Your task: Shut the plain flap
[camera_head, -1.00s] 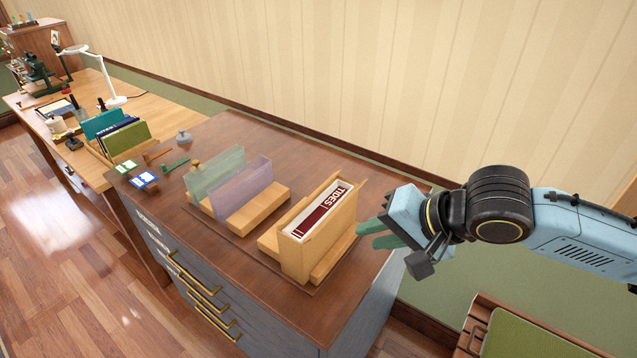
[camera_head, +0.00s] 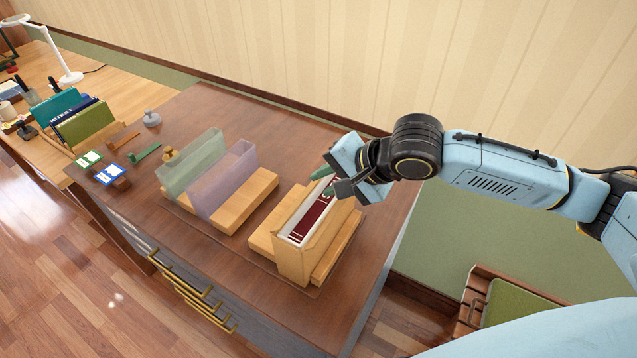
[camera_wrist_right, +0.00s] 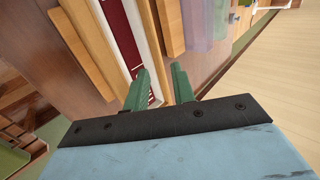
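A light wooden holder (camera_head: 293,264) stands near the right end of the dark cabinet top, with a dark red and white book (camera_head: 312,216) in it. I cannot tell which piece is the plain flap. Left of the holder stand a translucent green panel (camera_head: 193,165) and a translucent lilac panel (camera_head: 230,183), both upright. My right gripper (camera_head: 325,182) is above the far end of the holder. In the right wrist view its green fingers (camera_wrist_right: 160,84) are apart with nothing gripped; one overlaps the book (camera_wrist_right: 123,32) in the picture. Contact is unclear. My left gripper is not in view.
A wooden block (camera_head: 258,196) lies beside the lilac panel. Stamps and small cards (camera_head: 108,173) lie at the cabinet's left end. A desk (camera_head: 110,75) with a lamp and books stands beyond. A green-topped wooden piece (camera_head: 515,300) is at lower right.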

